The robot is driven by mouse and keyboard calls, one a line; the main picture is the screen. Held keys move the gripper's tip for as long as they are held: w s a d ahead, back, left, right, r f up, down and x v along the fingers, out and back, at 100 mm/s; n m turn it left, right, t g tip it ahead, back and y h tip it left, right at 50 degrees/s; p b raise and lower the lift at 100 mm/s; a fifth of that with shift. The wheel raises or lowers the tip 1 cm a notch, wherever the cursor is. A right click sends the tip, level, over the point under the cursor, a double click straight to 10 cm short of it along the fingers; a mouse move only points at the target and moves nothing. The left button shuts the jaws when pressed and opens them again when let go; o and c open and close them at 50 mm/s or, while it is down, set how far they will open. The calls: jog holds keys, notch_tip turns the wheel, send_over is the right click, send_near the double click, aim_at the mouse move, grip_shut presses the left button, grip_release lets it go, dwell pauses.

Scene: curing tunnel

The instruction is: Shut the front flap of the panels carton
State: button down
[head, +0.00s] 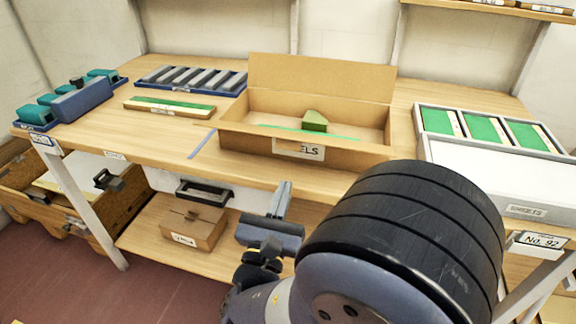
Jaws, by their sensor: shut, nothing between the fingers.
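The panels carton (232,107) is an open cardboard box on the workbench, in the middle of the head view. Its back flap (320,78) stands up behind the opening. A white label ending in "ELS" (311,152) is on its front, partly covered. I cannot clearly make out how the front flap lies. Inside are a green block (314,121) and a thin green edge. My gripper (283,192) is shut and empty, in front of the bench and below the carton's front, apart from it in the picture.
A blue slotted rack (192,79) and a green-topped board (168,106) lie left of the carton. Teal pieces (103,75) stand at the far left. A white sheets box (485,178) and a tray of green panels (421,118) are at right. A small carton (190,227) sits on the lower shelf.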

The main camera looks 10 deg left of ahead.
aim_at(292, 141)
jog(key=shift+w+d+r, duration=0.1)
jog(key=shift+w+r, duration=0.75)
jog(key=shift+r, duration=0.2)
jog(key=shift+w+d+r, duration=0.1)
jog(key=shift+w+r, duration=0.7)
jog(key=shift+r, duration=0.2)
